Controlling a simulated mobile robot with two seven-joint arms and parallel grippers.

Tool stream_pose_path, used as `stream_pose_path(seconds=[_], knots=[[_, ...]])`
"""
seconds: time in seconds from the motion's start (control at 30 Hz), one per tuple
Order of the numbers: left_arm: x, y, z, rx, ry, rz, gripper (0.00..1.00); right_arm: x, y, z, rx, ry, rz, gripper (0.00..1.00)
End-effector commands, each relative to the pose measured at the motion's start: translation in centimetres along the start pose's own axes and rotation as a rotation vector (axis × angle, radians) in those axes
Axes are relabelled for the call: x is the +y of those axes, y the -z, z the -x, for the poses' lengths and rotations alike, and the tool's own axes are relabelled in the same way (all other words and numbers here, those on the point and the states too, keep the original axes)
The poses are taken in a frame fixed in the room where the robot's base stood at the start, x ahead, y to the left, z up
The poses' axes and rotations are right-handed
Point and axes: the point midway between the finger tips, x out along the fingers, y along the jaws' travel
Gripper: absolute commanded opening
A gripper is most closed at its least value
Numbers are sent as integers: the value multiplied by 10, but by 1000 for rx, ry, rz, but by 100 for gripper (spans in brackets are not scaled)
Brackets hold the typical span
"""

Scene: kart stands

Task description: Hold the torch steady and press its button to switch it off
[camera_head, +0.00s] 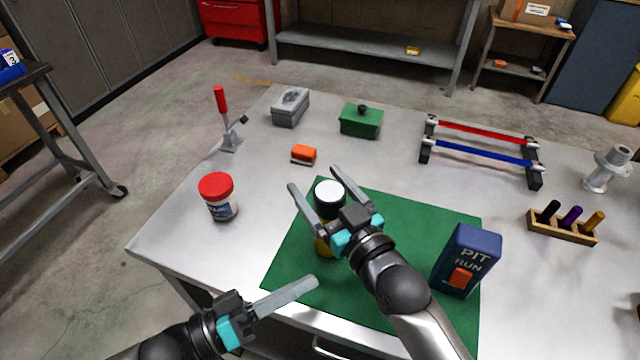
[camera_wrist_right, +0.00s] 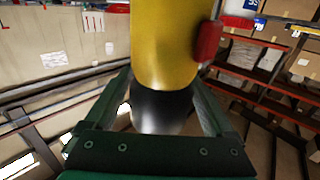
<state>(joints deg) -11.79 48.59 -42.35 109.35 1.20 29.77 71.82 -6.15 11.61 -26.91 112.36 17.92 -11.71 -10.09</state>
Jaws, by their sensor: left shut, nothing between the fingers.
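The torch stands upright on the green mat (camera_head: 390,225) with its white lens and black head (camera_head: 329,192) on top and its yellow body (camera_head: 323,246) partly hidden by my right gripper. In the right wrist view its yellow body (camera_wrist_right: 172,45) has a red button (camera_wrist_right: 208,41) on one side. My right gripper (camera_head: 314,179) is open, its fingers on either side of the torch, with gaps beside the black head (camera_wrist_right: 160,110) in the wrist view. My left gripper (camera_head: 314,283) is shut and empty, over the table's front edge, apart from the torch.
A blue PIT RUN box (camera_head: 475,245) stands at the mat's right side. A red-lidded jar (camera_head: 217,197) is left of the mat. An orange block (camera_head: 304,154), green box (camera_head: 361,121), bar rack (camera_head: 480,145) and marker holder (camera_head: 562,230) stand around.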

Motion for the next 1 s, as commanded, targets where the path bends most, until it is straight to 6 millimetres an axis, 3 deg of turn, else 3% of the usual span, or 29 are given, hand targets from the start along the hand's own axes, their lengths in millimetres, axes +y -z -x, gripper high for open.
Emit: stream_pose_path(seconds=[0.1,0.47,1.0], knots=[[0,0,0,0,0,0,0,0,0,0,0,0,0,100],[0,0,0,0,0,0,0,0,-1,8,-1,0,1,100],[0,0,0,0,0,0,0,0,-1,96,-3,1,0,100]])
